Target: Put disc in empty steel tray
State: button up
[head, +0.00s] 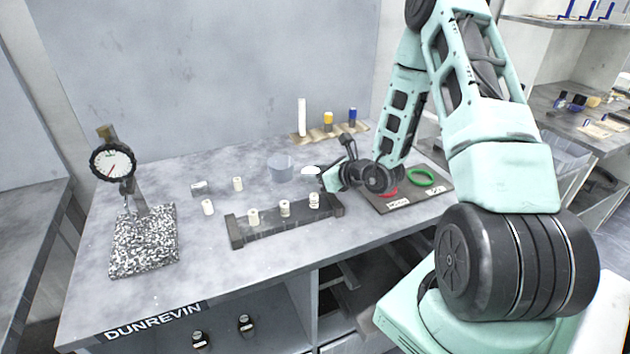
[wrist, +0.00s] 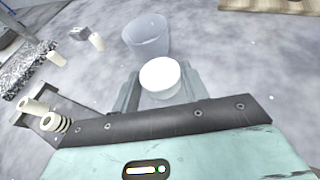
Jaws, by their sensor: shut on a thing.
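My gripper (head: 324,178) is shut on a white round disc (head: 311,170), held above the middle of the grey bench. In the wrist view the disc (wrist: 160,76) sits between the two grey fingers of my gripper (wrist: 160,90), its flat white face toward the camera. A grey, see-through-looking cup (head: 281,168) stands just left of the disc in the head view; it shows beyond the fingers in the wrist view (wrist: 147,38). I cannot make out a clearly empty steel tray. A long dark tray (head: 238,236) in front bears several white cylinders.
Loose white cylinders (head: 208,207) and a small grey block (head: 199,188) lie left. A dial gauge (head: 112,164) stands on a speckled base (head: 143,250) at far left. A board with a red and a green ring (head: 422,177) lies right, bottles (head: 328,121) behind. Open bench remains between.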

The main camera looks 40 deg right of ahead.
jog(key=shift+f, duration=1.3)
jog(key=shift+f, duration=0.15)
jog(key=o, duration=1)
